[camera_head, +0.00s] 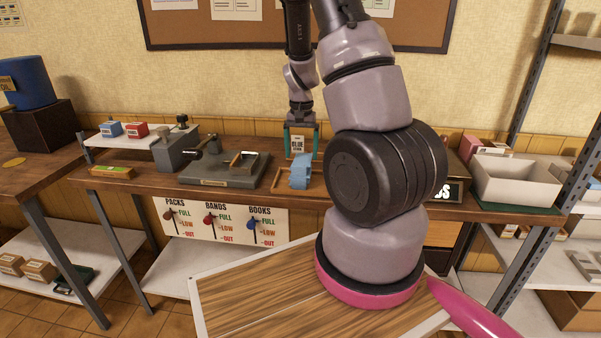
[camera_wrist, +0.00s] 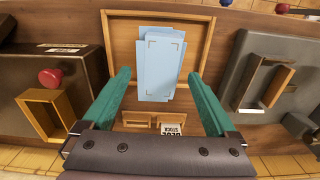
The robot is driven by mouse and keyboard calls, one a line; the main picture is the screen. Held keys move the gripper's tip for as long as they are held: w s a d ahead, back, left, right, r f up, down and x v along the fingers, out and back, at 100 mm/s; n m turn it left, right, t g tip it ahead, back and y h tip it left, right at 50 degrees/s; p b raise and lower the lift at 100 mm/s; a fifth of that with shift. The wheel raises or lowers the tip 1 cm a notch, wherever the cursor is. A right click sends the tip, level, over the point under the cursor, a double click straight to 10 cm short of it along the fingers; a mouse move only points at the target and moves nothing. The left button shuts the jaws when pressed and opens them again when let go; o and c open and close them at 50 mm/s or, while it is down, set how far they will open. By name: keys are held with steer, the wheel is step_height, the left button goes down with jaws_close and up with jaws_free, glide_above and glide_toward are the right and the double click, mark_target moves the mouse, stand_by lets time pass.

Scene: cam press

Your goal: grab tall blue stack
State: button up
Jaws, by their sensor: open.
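The blue stack (camera_head: 299,174) stands on the bench in the head view, slightly uneven, with pale blue sheets. In the wrist view the blue stack (camera_wrist: 161,62) is seen from above inside a wooden tray (camera_wrist: 120,45), its layers a little offset. My gripper (camera_head: 301,156) is open with teal fingers, over the stack. In the wrist view my gripper (camera_wrist: 159,75) has one finger on each side of the stack, with gaps visible. The stack's height is hard to judge from above.
A grey press (camera_head: 222,175) with a lever stands left of the stack. A white open box (camera_head: 515,182) is at the right end of the bench. A raised shelf (camera_head: 125,139) holds small blue and red boxes. My arm hides the bench right of the stack.

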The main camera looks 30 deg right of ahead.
mark_target(301, 160)
step_height(301, 160, down, 4)
steer(key=shift+f, duration=0.25)
jaws_close()
steer(key=shift+r, duration=0.1)
